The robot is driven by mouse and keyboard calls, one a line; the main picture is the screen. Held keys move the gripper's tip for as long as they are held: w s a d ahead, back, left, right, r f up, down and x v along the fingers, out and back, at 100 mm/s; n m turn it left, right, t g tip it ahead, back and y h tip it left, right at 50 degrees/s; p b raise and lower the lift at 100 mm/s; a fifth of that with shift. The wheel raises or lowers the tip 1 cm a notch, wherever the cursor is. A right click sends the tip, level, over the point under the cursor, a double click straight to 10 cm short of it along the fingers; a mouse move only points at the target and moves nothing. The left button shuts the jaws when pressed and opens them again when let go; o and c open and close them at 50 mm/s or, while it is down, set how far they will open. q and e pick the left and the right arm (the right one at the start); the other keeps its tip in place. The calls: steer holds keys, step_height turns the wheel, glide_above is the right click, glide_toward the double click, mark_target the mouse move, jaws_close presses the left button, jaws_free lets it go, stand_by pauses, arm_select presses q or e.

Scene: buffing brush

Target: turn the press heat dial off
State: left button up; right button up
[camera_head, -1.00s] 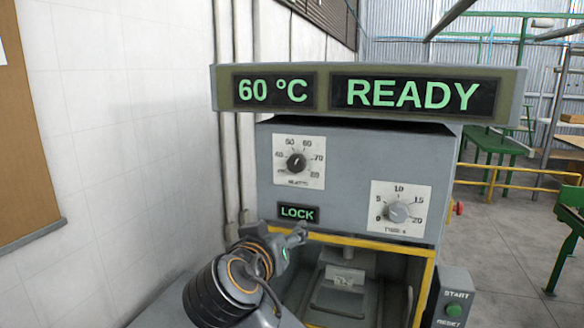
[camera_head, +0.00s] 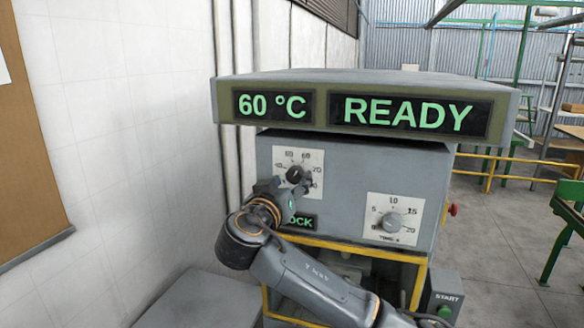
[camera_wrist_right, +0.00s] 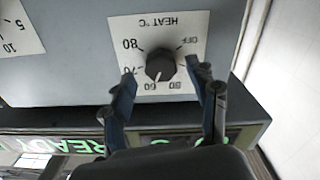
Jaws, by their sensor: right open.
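The heat dial is a round black knob (camera_head: 294,174) on a white scale plate at the upper left of the press front. In the right wrist view the plate is upside down, and the knob (camera_wrist_right: 160,68) has its white pointer line towards 60. My right gripper (camera_head: 291,183) is at the dial. In the wrist view its open fingers (camera_wrist_right: 160,72) stand on either side of the knob, with visible gaps. It covers part of the plate in the head view. The press display (camera_head: 403,113) reads 60 °C and READY. My left gripper is not in view.
A grey timer dial (camera_head: 392,222) sits lower right on the press front. The LOCK sign (camera_head: 303,221) is partly hidden by my arm. The display housing overhangs the panel. A white wall (camera_head: 120,150) stands close on the left. A START box (camera_head: 446,297) is at lower right.

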steer(key=shift+x, duration=0.9)
steer(key=shift+c, duration=0.5)
